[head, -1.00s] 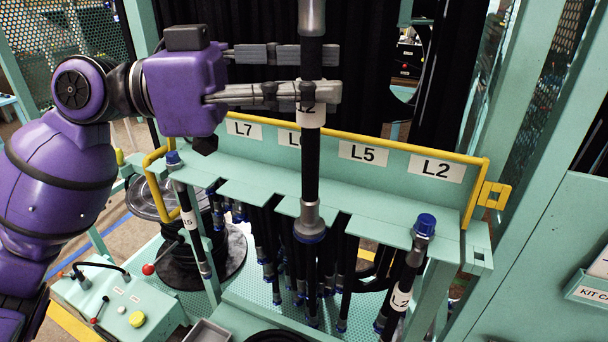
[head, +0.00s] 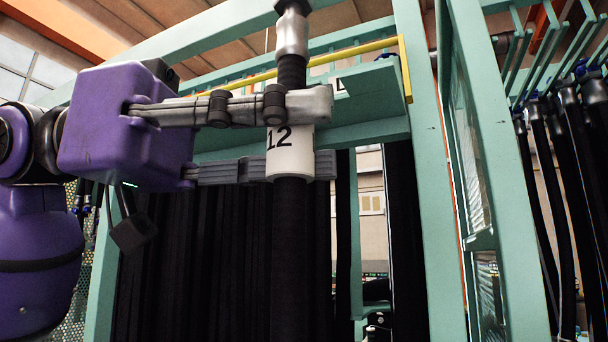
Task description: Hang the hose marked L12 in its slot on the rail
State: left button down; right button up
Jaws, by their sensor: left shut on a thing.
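The hose (head: 290,230) is black and hangs upright in the middle of the head view, with a grey metal fitting (head: 292,36) at its top. Its white label (head: 290,150) shows "12"; any letter before it is hidden. My left gripper (head: 312,134) comes in from the left and is shut on the hose at the label, one finger above the other. A green overhead rail (head: 370,133) with a yellow bar (head: 370,47) is behind the hose's upper part. The fitting appears in front of the rail; I cannot tell how far apart they are. My right gripper is out of view.
Several dark hoses hang in a row behind the held one. A green upright post (head: 430,200) stands to the right. Beyond it, more black hoses (head: 580,170) hang from another green rack. A gap shows between the post and the held hose.

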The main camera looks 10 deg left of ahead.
pick_arm(q)
jog(key=shift+w+a, duration=0.15)
jog(key=shift+w, duration=0.55)
jog(key=w+d+b, duration=0.1)
jog(key=w+d, duration=0.3)
jog(key=w, duration=0.6)
jog(key=shift+w+f, duration=0.3)
jog(key=shift+w, duration=0.05)
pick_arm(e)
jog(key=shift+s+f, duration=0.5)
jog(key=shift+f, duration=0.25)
pick_arm(q)
jog(key=c, duration=1.4)
grip_release()
jog(key=shift+c, duration=0.2)
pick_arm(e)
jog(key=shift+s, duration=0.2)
